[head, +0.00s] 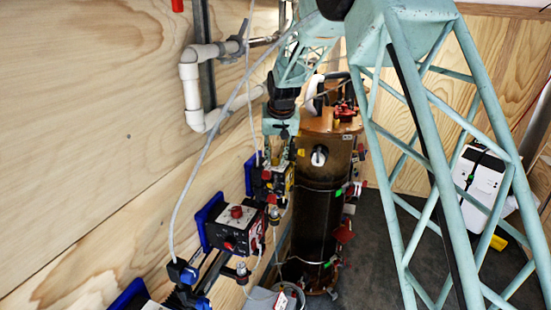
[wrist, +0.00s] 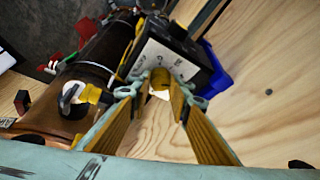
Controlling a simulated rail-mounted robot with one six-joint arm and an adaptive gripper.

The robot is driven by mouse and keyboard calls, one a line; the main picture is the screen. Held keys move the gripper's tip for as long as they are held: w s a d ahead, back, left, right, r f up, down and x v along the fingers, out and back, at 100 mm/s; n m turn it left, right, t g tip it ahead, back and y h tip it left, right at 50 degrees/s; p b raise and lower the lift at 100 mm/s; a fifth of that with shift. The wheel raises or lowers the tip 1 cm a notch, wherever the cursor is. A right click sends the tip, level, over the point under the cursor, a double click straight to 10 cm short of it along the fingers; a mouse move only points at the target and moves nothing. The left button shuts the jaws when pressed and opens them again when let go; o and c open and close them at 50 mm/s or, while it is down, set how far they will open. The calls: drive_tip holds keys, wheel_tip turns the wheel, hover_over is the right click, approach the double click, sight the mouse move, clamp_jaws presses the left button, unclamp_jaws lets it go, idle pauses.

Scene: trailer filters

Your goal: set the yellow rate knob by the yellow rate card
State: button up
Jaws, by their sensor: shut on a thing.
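My gripper (wrist: 160,92) is shut on a small yellow knob (wrist: 159,84) on the pale face of a black control box (wrist: 190,58), in the wrist view. The fingers hide most of the knob, and its pointer and scale cannot be read. In the head view my gripper (head: 273,150) reaches down to this box (head: 279,180), which sits on a blue wall bracket (head: 249,174). I cannot make out a yellow rate card for certain in either view.
A brown cylindrical tank (head: 320,215) with coloured tags and valves stands just right of the box. A second box with a red knob (head: 237,212) is nearer on the wall. Grey hoses and a white pipe (head: 191,90) run along the plywood wall.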

drive_tip(key=shift+n+y, duration=0.4)
drive_tip(key=shift+n, duration=0.7)
drive_tip(key=shift+w+n, duration=0.1)
drive_tip(key=shift+n, duration=0.2)
drive_tip(key=shift+d+f+n+g+y+b, duration=0.1)
drive_tip(key=shift+n+g+y+b, duration=0.45)
drive_tip(key=shift+n+b, duration=0.75)
drive_tip(key=shift+w+n+g+y+b, duration=0.1)
drive_tip(key=shift+n+g+y+b, duration=0.4)
drive_tip(key=shift+n, duration=1.8)
drive_tip(key=o, duration=0.8)
drive_tip(key=shift+o, duration=0.2)
